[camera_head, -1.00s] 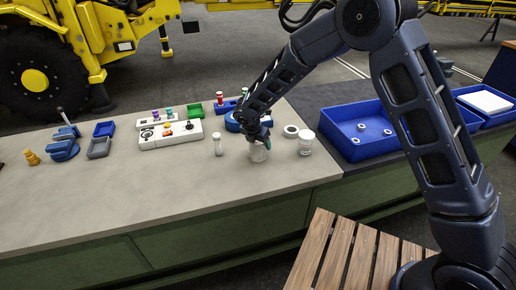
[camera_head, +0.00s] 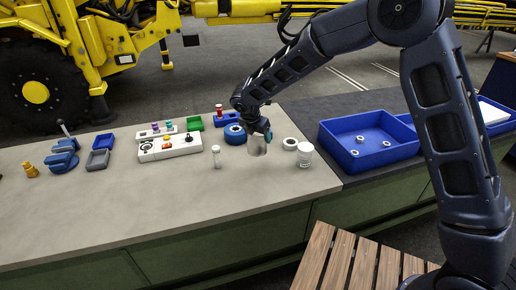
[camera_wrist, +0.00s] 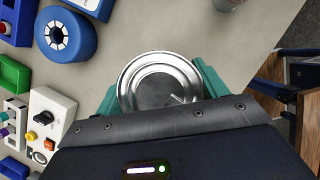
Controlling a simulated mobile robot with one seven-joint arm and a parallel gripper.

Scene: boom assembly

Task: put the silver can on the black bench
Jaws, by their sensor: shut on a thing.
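The silver can (camera_head: 257,147) is between the fingers of my gripper (camera_head: 262,137), above the grey worktop. In the wrist view, its round metal lid (camera_wrist: 160,82) faces the camera, with teal fingers of my gripper (camera_wrist: 158,90) on both sides. The gripper is shut on the can. The can looks upright; its lower side is partly blurred into the pale worktop behind it. The black bench (camera_head: 308,119) is the dark top to the right, joined to the grey worktop.
A white-lidded jar (camera_head: 305,155), a white ring (camera_head: 290,144) and a blue round part (camera_head: 235,134) stand near the can. A small vial (camera_head: 216,157) is left of it.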

